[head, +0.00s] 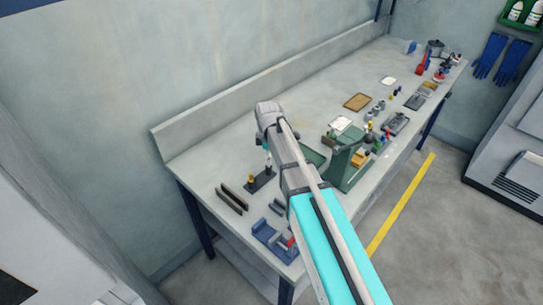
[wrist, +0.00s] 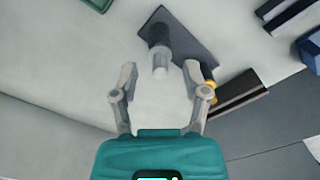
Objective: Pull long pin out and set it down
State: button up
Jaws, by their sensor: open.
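A long pin (wrist: 160,52), with a dark grey body and a pale end, stands on a dark flat base (wrist: 190,38) in the wrist view. My gripper (wrist: 160,76) is open, and the pin's pale end shows between and just beyond its fingertips, with gaps on both sides. I see no contact. A shorter yellow piece (wrist: 209,84) on the base is partly hidden by the right finger. In the head view the dark base (head: 262,181) is near the bench's left end, with the yellow piece (head: 250,177) on it. My gripper (head: 264,143) is above the base.
A blue fixture (head: 270,236) is at the front edge. A green press-like stand (head: 346,164) and several small parts are to the right. Bare bench lies behind the base.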

jog(key=shift+f+b, duration=0.45)
jog(key=shift+f, duration=0.25)
grip_shut()
jog(key=c, duration=0.6)
grip_release()
grip_shut()
jog(key=shift+r+n+p, duration=0.15)
jog(key=shift+n+p, duration=0.05)
jog(key=shift+n, duration=0.65)
jog(key=shift+r+n+p, duration=0.15)
jog(key=shift+n, duration=0.7)
